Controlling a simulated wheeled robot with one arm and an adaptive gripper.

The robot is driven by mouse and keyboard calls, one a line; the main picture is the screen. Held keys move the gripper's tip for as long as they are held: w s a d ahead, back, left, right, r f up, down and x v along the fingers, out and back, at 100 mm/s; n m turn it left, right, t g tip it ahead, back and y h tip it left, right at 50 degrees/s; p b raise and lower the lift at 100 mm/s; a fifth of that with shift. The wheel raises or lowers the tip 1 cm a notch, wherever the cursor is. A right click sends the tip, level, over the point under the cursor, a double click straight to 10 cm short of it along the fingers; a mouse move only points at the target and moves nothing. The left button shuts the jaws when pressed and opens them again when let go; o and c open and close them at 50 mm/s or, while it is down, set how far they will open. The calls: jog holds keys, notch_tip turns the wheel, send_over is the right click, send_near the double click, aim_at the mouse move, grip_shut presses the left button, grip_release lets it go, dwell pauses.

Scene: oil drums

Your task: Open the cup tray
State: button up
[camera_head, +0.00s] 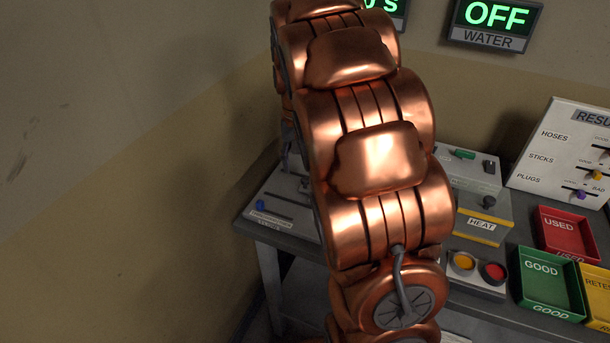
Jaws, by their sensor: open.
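My copper arm fills the middle of the head view, and its end is not visible, so my gripper is out of sight. A small grey holder (475,283) with a yellow round piece (463,262) and a red round piece (494,272) sits on the bench just right of my arm. These could be cups or buttons; I cannot tell. I cannot make out for sure which part is the cup tray, and my arm hides much of the bench.
On the grey bench (515,228) are a green GOOD tray (549,284), a red USED tray (566,234), a yellow tray (597,290) and a yellow-fronted HEAT unit (482,226). A RESULTS panel (565,150) stands behind. A device (272,217) sits at the bench's left end. Bare wall fills the left.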

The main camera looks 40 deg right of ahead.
aim_at(305, 179)
jog(key=shift+m, duration=0.3)
jog(key=w+d, duration=0.1)
jog(key=d, duration=0.1)
jog(key=w+d+f, duration=0.1)
jog(key=w+d, duration=0.1)
jog(key=shift+w+f, duration=0.1)
jog(key=shift+f+p, duration=1.1)
jog(key=shift+f, duration=2.75)
grip_shut()
